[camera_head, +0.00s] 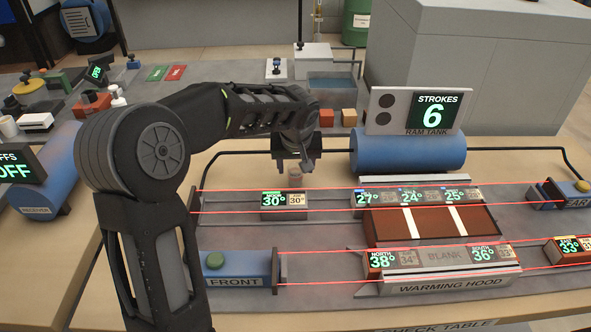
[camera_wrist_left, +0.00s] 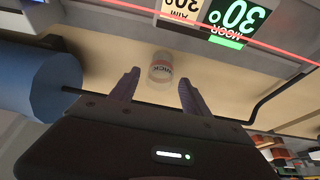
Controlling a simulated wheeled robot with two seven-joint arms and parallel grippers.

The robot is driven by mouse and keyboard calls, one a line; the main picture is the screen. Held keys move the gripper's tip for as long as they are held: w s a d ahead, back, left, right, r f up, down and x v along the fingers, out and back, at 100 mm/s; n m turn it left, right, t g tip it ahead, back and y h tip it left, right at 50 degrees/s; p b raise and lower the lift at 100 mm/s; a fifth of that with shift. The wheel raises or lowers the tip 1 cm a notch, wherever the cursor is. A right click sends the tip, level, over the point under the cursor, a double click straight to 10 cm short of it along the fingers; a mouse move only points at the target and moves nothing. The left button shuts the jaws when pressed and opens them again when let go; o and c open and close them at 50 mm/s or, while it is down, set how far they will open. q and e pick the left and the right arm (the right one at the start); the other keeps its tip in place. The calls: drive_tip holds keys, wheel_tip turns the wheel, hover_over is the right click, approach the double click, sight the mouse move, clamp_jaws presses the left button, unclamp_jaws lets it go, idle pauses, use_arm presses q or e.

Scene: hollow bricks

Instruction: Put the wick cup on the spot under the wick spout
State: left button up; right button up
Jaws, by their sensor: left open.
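In the head view the cup (camera_head: 295,173) shows small below my left gripper (camera_head: 294,163). The left gripper (camera_wrist_left: 159,82) is open, its two fingers apart with nothing held between them. I cannot make out the wick spout or the spot under it for certain. My right gripper is not in view.
The MOOR 30° display (camera_head: 284,199) and red beam lines lie just in front of the cup. A blue ram tank (camera_head: 408,153) with a STROKES sign (camera_head: 415,110) stands to the right. A black pipe (camera_head: 240,152) runs behind the cup. The warming hood (camera_head: 440,286) is nearer.

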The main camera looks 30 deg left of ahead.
use_arm(q)
drive_tip(key=v, duration=0.9)
drive_tip(key=shift+r, duration=0.25)
drive_tip(key=shift+o, duration=0.4)
drive_tip(key=shift+f+b, duration=0.1)
drive_tip(key=shift+b, duration=0.2)
